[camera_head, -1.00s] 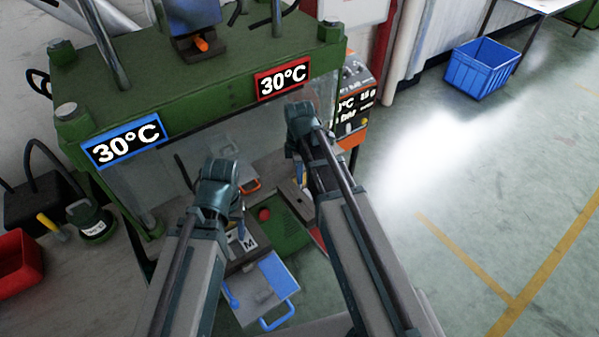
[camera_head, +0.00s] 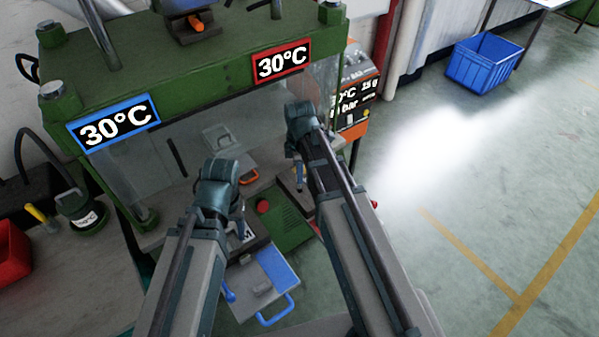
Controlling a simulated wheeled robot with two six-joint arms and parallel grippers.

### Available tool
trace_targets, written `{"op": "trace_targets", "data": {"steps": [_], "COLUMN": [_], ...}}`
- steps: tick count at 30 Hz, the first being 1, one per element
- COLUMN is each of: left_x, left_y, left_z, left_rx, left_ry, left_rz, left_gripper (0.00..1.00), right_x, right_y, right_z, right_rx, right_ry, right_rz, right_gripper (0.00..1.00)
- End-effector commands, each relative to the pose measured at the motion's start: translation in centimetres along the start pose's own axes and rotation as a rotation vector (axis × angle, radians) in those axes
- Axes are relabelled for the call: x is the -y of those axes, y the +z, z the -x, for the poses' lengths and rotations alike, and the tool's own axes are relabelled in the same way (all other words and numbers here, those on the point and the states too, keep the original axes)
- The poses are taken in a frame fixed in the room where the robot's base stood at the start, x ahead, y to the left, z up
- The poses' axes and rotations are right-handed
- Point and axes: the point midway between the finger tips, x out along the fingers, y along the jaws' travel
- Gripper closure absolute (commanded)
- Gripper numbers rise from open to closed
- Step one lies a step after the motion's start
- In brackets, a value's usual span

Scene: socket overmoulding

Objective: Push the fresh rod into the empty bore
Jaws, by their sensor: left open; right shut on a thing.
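My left gripper (camera_head: 241,222) points down above the dark block marked with an M (camera_head: 247,234), just behind the blue and grey plate (camera_head: 276,266) with its blue handle. Its jaws are open, and their gap is small in this view. My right gripper (camera_head: 299,178) points down to the right of the red button, by the press's right side. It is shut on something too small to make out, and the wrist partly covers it. I cannot make out the fresh rod or the empty bore for certain.
The green press (camera_head: 200,85) with two 30°C signs stands close ahead, with a clear panel under its beam. A grey part with an orange handle (camera_head: 249,176) sits inside. A red button (camera_head: 263,206) is on a green box (camera_head: 285,222). The right floor is open, with a blue crate (camera_head: 484,62).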

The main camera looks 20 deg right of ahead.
Motion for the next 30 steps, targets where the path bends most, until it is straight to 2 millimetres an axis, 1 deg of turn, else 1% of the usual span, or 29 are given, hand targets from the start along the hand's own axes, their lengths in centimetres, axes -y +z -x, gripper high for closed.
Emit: {"op": "trace_targets", "data": {"steps": [1,18,22,30], "left_x": [-0.1,-0.4,-0.4,-0.4], "left_y": [0.0,-0.2,-0.3,-0.3], "left_z": [-0.7,-4.3,-4.6,-4.6], "left_rx": [0.000,0.000,0.000,0.000], "left_ry": [0.000,0.000,0.000,0.000], "left_rz": [0.000,0.000,0.000,0.000], "left_gripper": [0.40,0.40,0.40,0.40], "right_x": [0.0,0.0,0.0,0.0], "right_y": [0.0,0.0,0.0,0.0], "right_z": [-0.7,-4.3,-4.7,-4.6], "right_rx": [0.000,0.000,0.000,0.000], "right_ry": [0.000,0.000,0.000,0.000], "right_rz": [0.000,0.000,0.000,0.000], "right_gripper": [1.00,1.00,1.00,1.00]}}
